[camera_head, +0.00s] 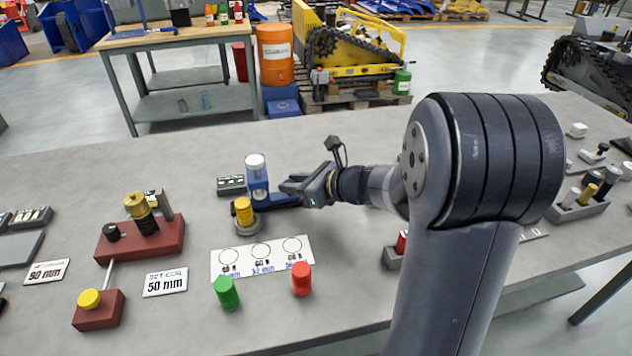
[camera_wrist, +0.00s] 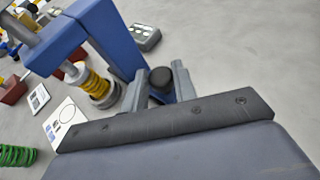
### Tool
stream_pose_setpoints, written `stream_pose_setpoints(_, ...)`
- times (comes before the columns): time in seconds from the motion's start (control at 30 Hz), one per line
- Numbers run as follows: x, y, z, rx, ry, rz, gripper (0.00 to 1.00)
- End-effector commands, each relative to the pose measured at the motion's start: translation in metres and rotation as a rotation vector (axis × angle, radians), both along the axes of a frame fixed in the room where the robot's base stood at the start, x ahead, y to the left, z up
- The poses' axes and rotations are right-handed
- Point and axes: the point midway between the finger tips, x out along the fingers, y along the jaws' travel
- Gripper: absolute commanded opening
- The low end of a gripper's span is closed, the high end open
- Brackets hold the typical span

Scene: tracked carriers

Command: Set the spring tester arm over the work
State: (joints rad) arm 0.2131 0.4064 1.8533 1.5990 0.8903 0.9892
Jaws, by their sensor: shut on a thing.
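The blue spring tester (camera_head: 258,180) stands on the bench with a light cap on top. A yellow spring (camera_head: 243,211) stands on a round grey base at its front. In the wrist view the tester's blue arm (camera_wrist: 66,40) reaches left from its upright, and a grey plunger (camera_wrist: 74,71) hangs from it close to the top of the yellow spring (camera_wrist: 98,88); I cannot tell whether they touch. My gripper (camera_head: 290,187) is at the tester's right side. Its fingers are shut on a black knob (camera_wrist: 161,77) at the end of a blue lever (camera_head: 284,200).
A white card with circles (camera_head: 262,257) lies in front, with a green spring (camera_head: 227,292) and a red spring (camera_head: 302,279) on its near side. A dark red fixture (camera_head: 141,240) stands left. A small grey box (camera_head: 231,185) is left of the tester.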

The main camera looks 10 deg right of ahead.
Motion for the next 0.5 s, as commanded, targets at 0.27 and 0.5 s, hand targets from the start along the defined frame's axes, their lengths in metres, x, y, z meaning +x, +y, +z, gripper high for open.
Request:
stream_pose_setpoints(0.27, 0.000, 0.038, 0.000, 0.000, -0.001, 0.001, 0.00)
stream_pose_setpoints(0.5, 0.000, 0.042, 0.001, 0.002, -0.001, 0.002, 0.00)
